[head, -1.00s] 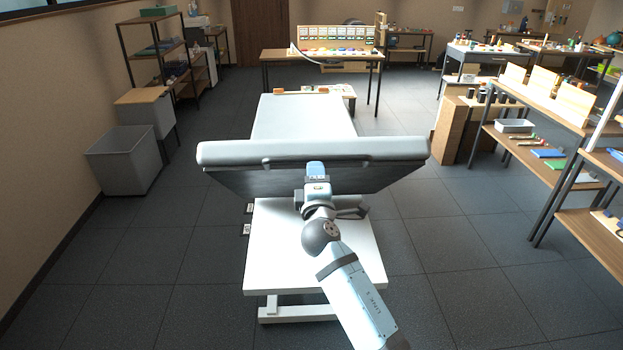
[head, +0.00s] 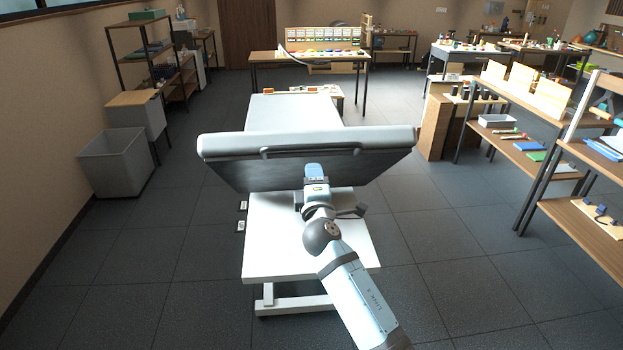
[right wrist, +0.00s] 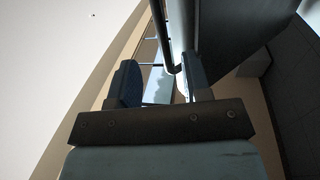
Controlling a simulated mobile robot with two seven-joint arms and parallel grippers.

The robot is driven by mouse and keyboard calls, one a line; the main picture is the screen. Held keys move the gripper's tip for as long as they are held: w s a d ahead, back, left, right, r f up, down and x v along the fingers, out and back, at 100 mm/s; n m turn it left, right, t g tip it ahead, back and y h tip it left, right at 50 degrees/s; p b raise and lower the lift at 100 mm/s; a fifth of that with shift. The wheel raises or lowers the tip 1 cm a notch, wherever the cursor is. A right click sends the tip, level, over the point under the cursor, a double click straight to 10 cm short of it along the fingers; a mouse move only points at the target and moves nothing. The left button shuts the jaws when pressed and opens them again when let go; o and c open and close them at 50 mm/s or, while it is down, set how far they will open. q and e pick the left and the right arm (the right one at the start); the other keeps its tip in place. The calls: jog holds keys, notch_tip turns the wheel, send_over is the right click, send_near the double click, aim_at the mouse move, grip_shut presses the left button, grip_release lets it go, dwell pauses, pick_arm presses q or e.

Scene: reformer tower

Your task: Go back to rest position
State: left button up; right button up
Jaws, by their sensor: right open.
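My right gripper (head: 315,170) is at the end of my right arm, which comes in from the bottom of the head view. It is in front of the dark underside of a raised grey padded panel (head: 230,146) on a white bench. In the right wrist view, the two dark fingers of this gripper (right wrist: 158,82) stand apart with a gap between them. A metal bar (right wrist: 160,35) shows beyond the gap; I cannot tell how far off it is. Nothing is visibly held. My left gripper is not in view.
The bench's white lower deck (head: 268,255) lies below my right arm. A grey bin (head: 115,165) stands at the left wall. Wooden shelves (head: 545,150) with trays and small items stand at the right. A display table (head: 268,57) is behind. Dark floor is open on both sides.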

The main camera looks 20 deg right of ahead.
jog(key=s+a+f+m+g+y+p, duration=0.1)
jog(key=s+f+m+g+y+p, duration=0.35)
jog(key=s+f, duration=0.95)
jog(key=s+a+f+m+g+y+p, duration=0.1)
jog(key=s+f+m+g+y+p, duration=0.1)
jog(key=s, duration=0.9)
jog(key=s+a+f+m+g+y+p, duration=0.2)
jog(key=s+f+m+p, duration=0.2)
jog(key=s, duration=0.8)
jog(key=shift+s+a+f+m, duration=0.25)
jog(key=shift+s+f+m, duration=0.05)
jog(key=shift+f+m, duration=0.5)
